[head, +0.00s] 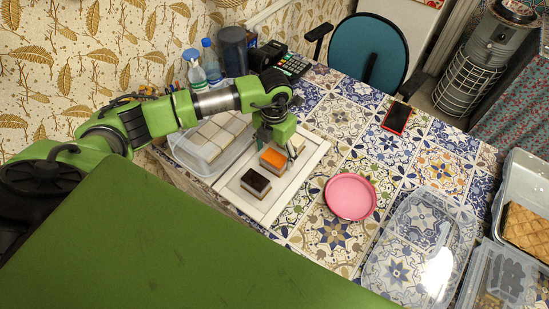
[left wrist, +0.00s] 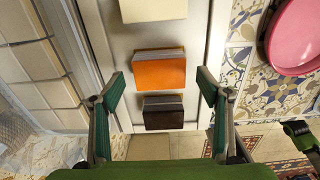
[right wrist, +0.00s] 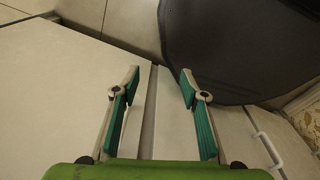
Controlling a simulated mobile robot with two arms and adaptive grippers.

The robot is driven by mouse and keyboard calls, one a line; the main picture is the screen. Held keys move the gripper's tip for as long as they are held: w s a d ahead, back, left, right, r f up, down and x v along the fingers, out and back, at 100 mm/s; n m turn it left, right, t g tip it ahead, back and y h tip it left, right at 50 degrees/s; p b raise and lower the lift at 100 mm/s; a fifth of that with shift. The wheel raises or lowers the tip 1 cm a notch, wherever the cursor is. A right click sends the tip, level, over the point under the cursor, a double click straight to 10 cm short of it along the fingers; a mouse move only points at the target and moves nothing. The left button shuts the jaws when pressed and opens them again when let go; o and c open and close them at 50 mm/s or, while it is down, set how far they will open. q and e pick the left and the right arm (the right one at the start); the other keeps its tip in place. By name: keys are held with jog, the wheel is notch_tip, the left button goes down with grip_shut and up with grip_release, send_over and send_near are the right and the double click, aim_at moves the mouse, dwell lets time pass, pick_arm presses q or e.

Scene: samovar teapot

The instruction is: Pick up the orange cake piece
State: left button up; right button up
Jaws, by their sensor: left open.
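The orange cake piece (head: 273,159) lies on a white rectangular tray (head: 237,194), between a dark brown cake piece (head: 256,183) and a cream one (head: 296,144). My left gripper (head: 277,143) is above the tray by the orange piece, pointing down. In the left wrist view the orange piece (left wrist: 160,72) shows between my left fingertips (left wrist: 160,84), which are open and empty. The dark piece (left wrist: 163,112) is nearer the gripper's base in that view. My right gripper (right wrist: 160,76) is open and empty, away from the cakes, facing pale cabinet-like panels.
A clear container (head: 190,150) with pale blocks stands left of the tray. A pink plate (head: 350,197) is to the right. Bottles (head: 196,72) and a card terminal (head: 291,66) stand behind. A clear lid (head: 410,240) and a red-edged phone (head: 397,117) lie on the patterned table.

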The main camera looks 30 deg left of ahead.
pick_arm(q)
notch_tip(320, 180, down, 2)
jog(key=shift+f, duration=0.2)
jog(key=c, duration=1.2)
pick_arm(e)
jog(key=shift+s+r, duration=0.35)
jog(key=shift+s, duration=0.4)
pick_arm(q)
jog(key=shift+w+r, duration=0.1)
jog(key=shift+r, duration=0.1)
